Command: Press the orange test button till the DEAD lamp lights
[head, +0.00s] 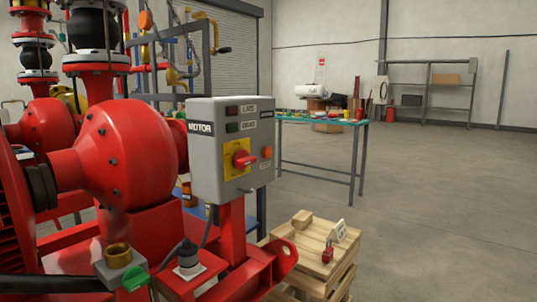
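The grey motor control box (205,165) stands on a red post in the middle of the head view, marked MOTOR on its side. Its front has a red rotary switch (241,159) on a yellow plate. The orange test button (266,152) is to the right of that switch, near the box's right edge. The dark red LIVE lamp (232,110) is at the upper left of the front. The dark green DEAD lamp (232,127) is just below it and does not look lit. My gripper is not in view.
Red pump casings (112,150) fill the left. A wooden pallet stack (300,270) with a red padlock (328,254) and a tag stands below right of the box. A green-topped workbench (345,150) is behind. The concrete floor at right is open.

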